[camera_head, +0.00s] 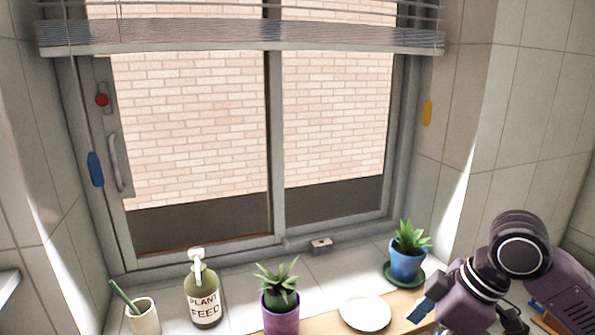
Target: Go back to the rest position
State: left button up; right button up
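My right arm, purple and black, comes in at the lower right, with its bent elbow-like joint and a narrower part reaching left over the counter. A small blue piece (422,310) shows at its left end, and I cannot tell whether it is a fingertip or a separate thing. The fingers of my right gripper do not show clearly, so its opening cannot be made out. My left arm and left gripper are out of view.
On the sill stand a white cup (144,317) with a green stick, a green plant feed bottle (204,298), a purple-potted plant (281,312), a white dish (364,313) and a blue-potted plant (407,262) on a green saucer (389,279). The window (275,140) is behind.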

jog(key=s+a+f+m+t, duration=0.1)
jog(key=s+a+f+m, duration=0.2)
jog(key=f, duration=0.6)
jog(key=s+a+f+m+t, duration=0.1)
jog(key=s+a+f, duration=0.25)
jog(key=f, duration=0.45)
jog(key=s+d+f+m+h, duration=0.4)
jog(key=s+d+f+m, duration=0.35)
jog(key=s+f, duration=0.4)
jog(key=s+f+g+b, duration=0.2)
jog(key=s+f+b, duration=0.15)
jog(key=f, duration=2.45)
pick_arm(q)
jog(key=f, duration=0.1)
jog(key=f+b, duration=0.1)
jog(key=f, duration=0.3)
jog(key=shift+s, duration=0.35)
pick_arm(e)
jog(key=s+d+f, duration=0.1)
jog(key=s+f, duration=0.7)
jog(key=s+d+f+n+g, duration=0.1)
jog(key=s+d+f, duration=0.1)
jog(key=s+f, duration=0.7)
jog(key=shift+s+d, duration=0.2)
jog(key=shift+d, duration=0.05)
